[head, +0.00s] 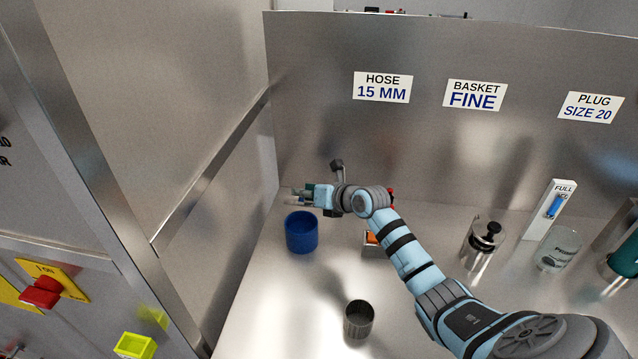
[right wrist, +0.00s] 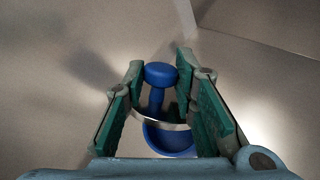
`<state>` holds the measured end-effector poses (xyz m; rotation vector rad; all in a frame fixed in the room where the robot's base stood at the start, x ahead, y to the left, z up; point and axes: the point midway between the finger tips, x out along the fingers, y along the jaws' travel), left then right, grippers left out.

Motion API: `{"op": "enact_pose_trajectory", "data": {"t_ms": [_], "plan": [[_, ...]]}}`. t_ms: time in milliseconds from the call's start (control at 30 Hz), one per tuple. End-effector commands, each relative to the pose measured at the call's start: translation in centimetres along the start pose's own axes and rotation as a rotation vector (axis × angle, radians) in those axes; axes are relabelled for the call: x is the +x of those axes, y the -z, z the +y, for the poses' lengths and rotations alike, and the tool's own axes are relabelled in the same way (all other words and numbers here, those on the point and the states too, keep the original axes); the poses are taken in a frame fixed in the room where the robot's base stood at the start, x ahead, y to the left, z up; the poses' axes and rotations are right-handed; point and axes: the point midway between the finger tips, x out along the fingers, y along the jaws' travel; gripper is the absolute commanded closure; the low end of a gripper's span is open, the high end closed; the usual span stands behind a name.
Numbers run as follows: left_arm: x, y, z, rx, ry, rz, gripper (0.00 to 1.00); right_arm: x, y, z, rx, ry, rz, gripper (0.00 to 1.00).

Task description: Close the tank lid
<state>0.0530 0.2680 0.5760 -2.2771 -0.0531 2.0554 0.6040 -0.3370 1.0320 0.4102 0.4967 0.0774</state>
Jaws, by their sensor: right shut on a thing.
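My right gripper (head: 303,196) is at the far left of the steel worktop, above and close to a blue cup (head: 301,234). In the right wrist view the green-padded fingers (right wrist: 165,108) stand apart, on either side of a thing with a thin curved metal rim (right wrist: 160,122). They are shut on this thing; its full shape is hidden. A blue round knob on a stalk (right wrist: 160,73) shows between the fingers, with the blue cup (right wrist: 172,143) below. I cannot tell whether the knob belongs to the held thing. No tank or lid can be clearly made out. My left gripper is not in view.
A steel beaker (head: 358,320) stands at the front. A small box with orange in it (head: 372,243) is partly behind my arm. A black-topped jar (head: 482,238), a glass beaker (head: 557,250) and a FULL gauge (head: 550,207) stand right. Steel walls close off the left and back.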

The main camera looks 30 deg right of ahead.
Motion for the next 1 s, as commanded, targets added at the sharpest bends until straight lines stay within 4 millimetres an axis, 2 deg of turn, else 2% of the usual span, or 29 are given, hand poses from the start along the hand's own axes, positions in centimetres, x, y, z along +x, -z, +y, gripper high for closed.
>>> {"op": "enact_pose_trajectory", "data": {"t_ms": [33,600,1000], "plan": [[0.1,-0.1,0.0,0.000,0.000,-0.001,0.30,0.0,0.8,0.2,-0.026,-0.001,-0.024,1.00],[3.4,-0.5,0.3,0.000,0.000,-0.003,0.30,-0.6,5.6,0.2,-0.391,0.035,-0.394,1.00],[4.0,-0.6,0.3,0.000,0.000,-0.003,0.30,-0.3,7.5,0.2,-0.389,0.032,-0.383,1.00]]}}
